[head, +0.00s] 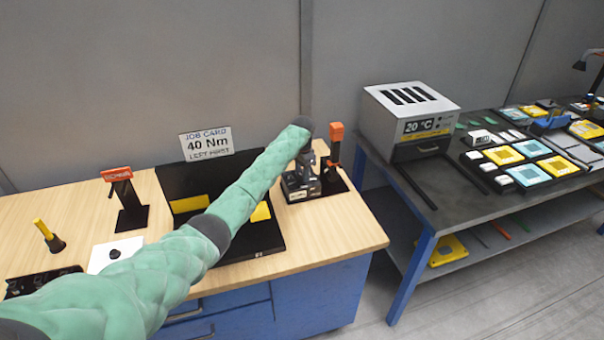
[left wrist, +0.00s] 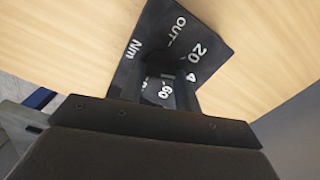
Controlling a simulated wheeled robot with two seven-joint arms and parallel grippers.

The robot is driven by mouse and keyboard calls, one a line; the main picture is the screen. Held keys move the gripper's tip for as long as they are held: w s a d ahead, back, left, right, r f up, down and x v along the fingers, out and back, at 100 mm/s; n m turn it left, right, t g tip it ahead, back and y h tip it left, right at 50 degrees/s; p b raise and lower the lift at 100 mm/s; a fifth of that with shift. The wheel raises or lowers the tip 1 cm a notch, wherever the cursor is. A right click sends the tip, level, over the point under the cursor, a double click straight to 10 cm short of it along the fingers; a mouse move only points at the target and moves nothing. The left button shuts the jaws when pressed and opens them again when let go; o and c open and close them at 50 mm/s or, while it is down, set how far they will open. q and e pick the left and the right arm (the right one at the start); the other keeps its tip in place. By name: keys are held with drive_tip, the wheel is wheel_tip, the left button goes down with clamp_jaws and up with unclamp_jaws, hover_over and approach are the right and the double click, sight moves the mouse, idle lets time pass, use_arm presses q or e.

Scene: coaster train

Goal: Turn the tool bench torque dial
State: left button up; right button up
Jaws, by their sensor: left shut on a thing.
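The torque dial's black plate (left wrist: 208,50) lies on the wooden bench, with white marks that include "20", "60", "Nm" and "OUT". In the head view the dial unit (head: 297,194) stands near the right end of the bench. My left gripper (head: 305,166) reaches down onto it, and my arm and hand hide part of it. In the left wrist view my left gripper (left wrist: 158,88) is shut on the dark dial knob (left wrist: 160,66) at the plate's middle. The knob's pointer is not clear. A job card (head: 207,144) reads "40 Nm" and "LEFT FIRST". My right gripper is not in view.
Another orange-topped stand (head: 122,190) is further left. A grey table (head: 400,165) with a "20 °C" box (head: 412,112) is at the right.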

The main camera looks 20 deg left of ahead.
use_arm(q)
drive_tip(key=shift+r+m, duration=0.1)
drive_tip(key=shift+m, duration=1.5)
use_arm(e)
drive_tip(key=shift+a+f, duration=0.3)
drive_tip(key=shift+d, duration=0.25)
use_arm(q)
drive_tip(key=o, duration=1)
drive_tip(key=shift+b, duration=0.3)
drive_tip(key=shift+r+b, duration=0.4)
drive_tip(key=shift+r, duration=0.05)
drive_tip(key=shift+r+b, duration=0.45)
drive_tip(key=shift+r, duration=0.2)
wheel_tip(320, 180, up, 4)
drive_tip(key=shift+r+b, duration=0.1)
drive_tip(key=shift+b, duration=0.75)
drive_tip(key=shift+r, duration=0.65)
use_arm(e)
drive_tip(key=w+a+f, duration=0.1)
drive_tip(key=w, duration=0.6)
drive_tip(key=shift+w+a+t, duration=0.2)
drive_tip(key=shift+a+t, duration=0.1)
